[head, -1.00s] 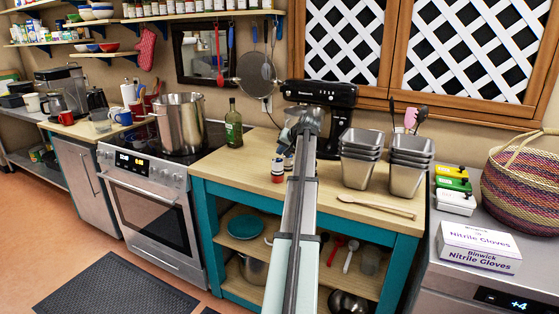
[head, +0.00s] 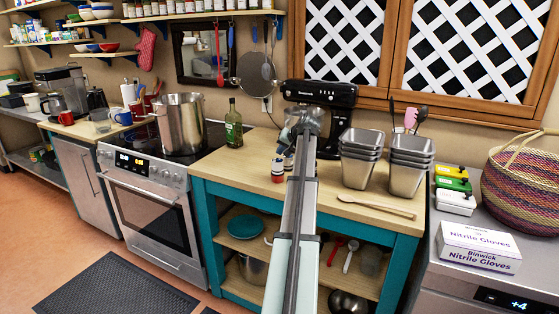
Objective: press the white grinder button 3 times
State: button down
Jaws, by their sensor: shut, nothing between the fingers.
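My arm reaches up the middle of the head view to the wooden counter. My gripper (head: 284,144) is small and partly hidden by its own wrist; it is shut and empty, in front of the black countertop machine (head: 325,93) and close above small red-and-white jars (head: 278,170). A small white box (head: 456,202) stands on the grey counter at the right, in front of a green one (head: 453,184) and a yellow one (head: 450,171). I cannot tell whether it is the white grinder button. It is well apart from my gripper.
Stacked metal pans (head: 407,170) and a wooden spoon (head: 376,206) lie between my arm and the right counter. A glove box (head: 478,245) and a woven basket (head: 523,185) are near the white box. A green bottle (head: 233,128) stands left of my gripper.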

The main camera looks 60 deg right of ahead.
aim_at(281, 160)
jog(key=shift+f, duration=0.1)
dwell(0.3)
jog(key=shift+f, duration=0.4)
jog(key=shift+f, duration=0.4)
dwell(0.7)
jog(key=shift+r, duration=0.9)
notch_tip(281, 160, up, 6)
dwell(0.8)
dwell(2.4)
